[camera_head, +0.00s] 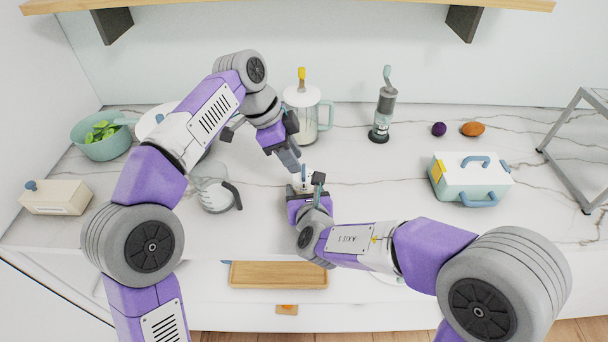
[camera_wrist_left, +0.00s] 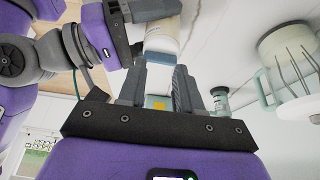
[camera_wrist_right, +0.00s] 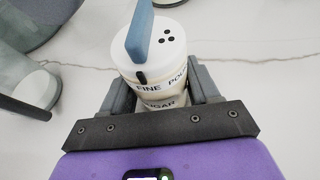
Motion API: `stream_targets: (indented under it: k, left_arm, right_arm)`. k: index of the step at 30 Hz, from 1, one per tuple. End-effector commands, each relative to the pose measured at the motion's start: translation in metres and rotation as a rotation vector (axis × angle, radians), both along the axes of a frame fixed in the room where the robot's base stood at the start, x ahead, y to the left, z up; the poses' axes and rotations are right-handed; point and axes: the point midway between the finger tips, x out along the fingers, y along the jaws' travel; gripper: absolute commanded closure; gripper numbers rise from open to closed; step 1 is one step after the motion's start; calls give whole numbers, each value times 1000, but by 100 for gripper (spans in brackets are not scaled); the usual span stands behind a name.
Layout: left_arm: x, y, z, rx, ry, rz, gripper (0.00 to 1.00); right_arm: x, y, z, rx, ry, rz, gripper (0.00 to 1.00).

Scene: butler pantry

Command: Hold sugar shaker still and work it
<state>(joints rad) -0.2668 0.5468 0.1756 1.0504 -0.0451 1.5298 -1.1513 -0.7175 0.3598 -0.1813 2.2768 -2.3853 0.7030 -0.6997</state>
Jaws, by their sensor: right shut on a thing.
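The sugar shaker (camera_head: 303,185) stands near the front middle of the counter. In the right wrist view the shaker (camera_wrist_right: 155,55) has a white lid with small holes, a blue lever on top and lettering on its side. My right gripper (camera_wrist_right: 163,95) is shut around its body, one finger on each side. In the left wrist view the shaker (camera_wrist_left: 162,40) shows beyond the left fingertips. I cannot tell whether they touch the lever.
A glass jug (camera_head: 212,190) stands close left of the shaker. Behind are a lidded pitcher (camera_head: 302,105) and a grinder (camera_head: 383,108). A white-and-teal box (camera_head: 468,178) is at right, a teal bowl (camera_head: 100,143) at left. The counter between shaker and box is clear.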

Motion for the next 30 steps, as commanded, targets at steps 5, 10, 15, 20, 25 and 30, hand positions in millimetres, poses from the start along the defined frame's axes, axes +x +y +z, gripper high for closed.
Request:
stream_targets:
  k: [5,10,15,20,25,30]
  left_arm:
    - [0,-6,-14,1,2,-1,66]
    - [0,-10,-24,1,2,-1,66]
    - [0,-12,-31,3,5,-2,66]
    - [0,-13,-35,6,8,-4,66]
    - [1,-12,-36,8,8,-2,66]
    - [1,-12,-36,9,6,0,78]
  right_arm:
    - [-2,-1,-6,-4,16,1,78]
    - [-2,-1,-7,-4,17,1,78]
    - [-2,0,-7,-5,16,3,77]
    - [-3,1,-6,-4,16,6,77]
    - [-3,2,-6,-4,15,9,77]
    - [-4,3,-6,-5,12,12,78]
